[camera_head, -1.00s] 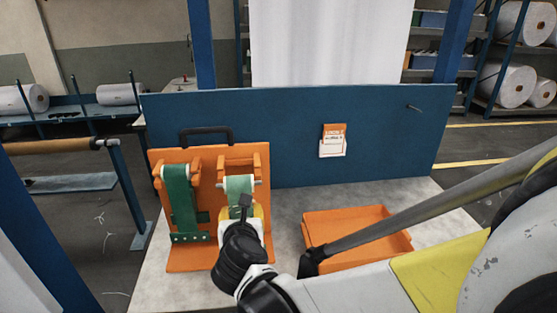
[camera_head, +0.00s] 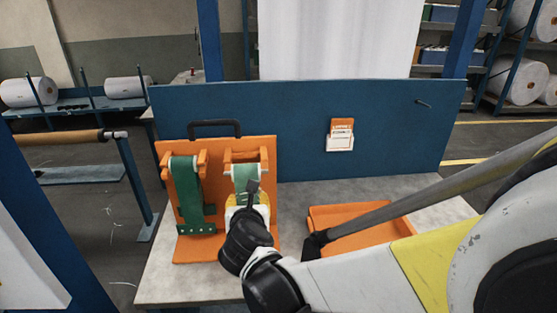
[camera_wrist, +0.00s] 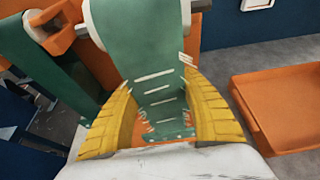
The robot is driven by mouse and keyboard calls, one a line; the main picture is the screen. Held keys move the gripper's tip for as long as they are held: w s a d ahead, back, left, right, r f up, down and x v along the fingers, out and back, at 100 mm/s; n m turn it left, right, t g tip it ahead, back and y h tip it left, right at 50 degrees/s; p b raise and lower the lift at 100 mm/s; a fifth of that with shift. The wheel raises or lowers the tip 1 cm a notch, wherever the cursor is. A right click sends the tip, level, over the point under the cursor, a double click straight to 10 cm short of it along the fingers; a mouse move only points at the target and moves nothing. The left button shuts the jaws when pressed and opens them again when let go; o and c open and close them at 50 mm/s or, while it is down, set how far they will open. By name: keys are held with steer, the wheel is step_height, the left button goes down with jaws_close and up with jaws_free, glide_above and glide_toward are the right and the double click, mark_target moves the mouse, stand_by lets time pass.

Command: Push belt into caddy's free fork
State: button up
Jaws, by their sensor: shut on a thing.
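The orange caddy (camera_head: 216,240) stands upright on the table with two forks at its top. A green belt (camera_head: 184,190) hangs in the left fork on a white roller. A second green belt (camera_head: 246,177) is at the right fork, its top over a white roller; it also fills the middle of the wrist view (camera_wrist: 157,75). My gripper (camera_wrist: 165,120) has yellow ribbed fingers on both sides of this second belt and is shut on it below the roller. In the head view my wrist hides the belt's lower part. Whether the roller is fully seated in the fork I cannot tell.
An orange tray (camera_head: 345,215) lies on the table (camera_head: 160,285) to the right of the caddy. The caddy has a black handle (camera_head: 214,123).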

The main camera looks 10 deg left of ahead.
mark_target(240, 173)
steer(key=shift+w+a, duration=0.15)
steer(key=shift+w, duration=0.4)
steer(key=shift+w, duration=0.15)
stand_by(0.4)
steer(key=shift+w+a+b, duration=0.2)
steer(key=shift+w+a, duration=0.05)
steer(key=shift+w, duration=0.55)
steer(key=shift+w+a+b, duration=0.15)
steer(key=shift+w+a, duration=0.05)
steer(key=shift+w, duration=0.6)
steer(key=o, duration=1.4)
steer(key=shift+o, duration=0.2)
steer(key=v, duration=1.2)
steer(key=shift+d, duration=0.1)
